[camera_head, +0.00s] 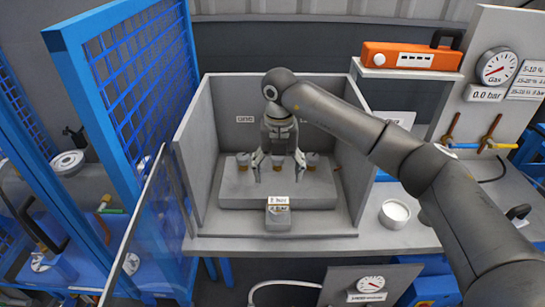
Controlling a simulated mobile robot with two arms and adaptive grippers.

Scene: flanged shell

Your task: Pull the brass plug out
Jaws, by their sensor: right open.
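Three short plugs with brass-brown sides and pale tops stand in a row on a grey block (240,190) inside a grey open-fronted booth. They are the left plug (243,161), the middle plug (278,162) and the right plug (312,161). I cannot tell from their look which one is the brass plug. My right gripper (279,170) points down over the block, open, with its fingers on either side of the middle plug. Whether a finger touches it is not clear. My left gripper is not in view.
The booth's side walls (197,145) stand close on both sides, with a clear panel (140,225) at left. A small labelled block (278,216) is in front. At right are a white cup (394,214), an orange case (411,56) and a gas gauge (497,66). Blue mesh fencing (140,60) stands left.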

